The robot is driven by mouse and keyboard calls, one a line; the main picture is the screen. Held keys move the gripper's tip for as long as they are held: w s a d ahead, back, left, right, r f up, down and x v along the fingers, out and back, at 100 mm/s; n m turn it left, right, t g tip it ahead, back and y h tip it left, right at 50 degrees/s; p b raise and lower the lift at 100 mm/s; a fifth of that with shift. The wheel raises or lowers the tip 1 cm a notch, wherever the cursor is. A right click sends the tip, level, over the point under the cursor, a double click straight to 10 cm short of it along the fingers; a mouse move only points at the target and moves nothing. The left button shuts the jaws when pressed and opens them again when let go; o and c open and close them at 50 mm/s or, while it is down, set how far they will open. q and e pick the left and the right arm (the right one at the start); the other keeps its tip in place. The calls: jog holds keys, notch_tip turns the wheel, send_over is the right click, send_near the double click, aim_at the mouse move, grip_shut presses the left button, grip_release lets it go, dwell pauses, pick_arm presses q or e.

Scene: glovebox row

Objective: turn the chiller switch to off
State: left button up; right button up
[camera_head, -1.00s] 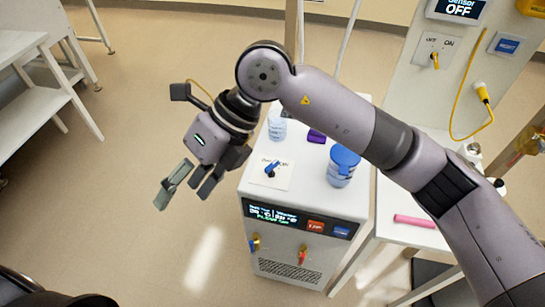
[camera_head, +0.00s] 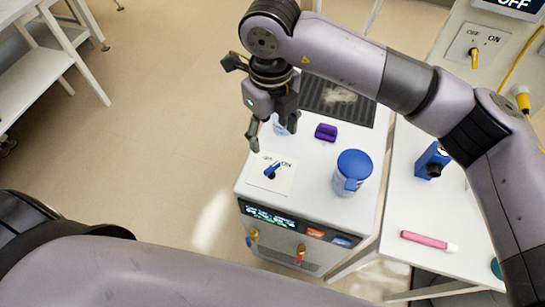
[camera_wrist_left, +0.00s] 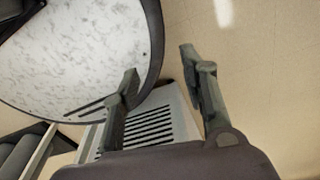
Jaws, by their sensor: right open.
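The white chiller (camera_head: 310,165) stands in the middle of the head view. Its switch plate (camera_head: 286,184) is on the front left of the top, marked OFF at left and ON at right. The blue switch knob (camera_head: 272,170) points up and right, toward ON. My right gripper (camera_head: 272,130) is open and empty, fingers pointing down, just behind the knob and apart from it in the picture. My left gripper (camera_wrist_left: 160,68) shows in the left wrist view, fingers spread with nothing between them; it is out of the head view.
On the chiller top are a blue-lidded jar (camera_head: 352,172), a purple block (camera_head: 326,132) and a clear container partly hidden by my gripper. A side table (camera_head: 405,205) holds a blue item (camera_head: 432,160) and a pink tube (camera_head: 429,240). A yellow switch (camera_head: 474,58) is on the panel.

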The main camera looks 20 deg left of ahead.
aim_at(272, 166)
notch_tip(272, 166, down, 12)
jog(key=p, duration=0.2)
jog(key=shift+w+r+p, duration=0.1)
jog(key=shift+r+p, duration=0.05)
jog(key=shift+p, duration=0.15)
jog(key=shift+f, duration=0.7)
jog(key=c, duration=1.1)
pick_arm(q)
jog(key=r, duration=0.1)
jog(key=w+r, duration=0.1)
jog(key=r, duration=0.1)
pick_arm(e)
jog(key=shift+c, duration=0.3)
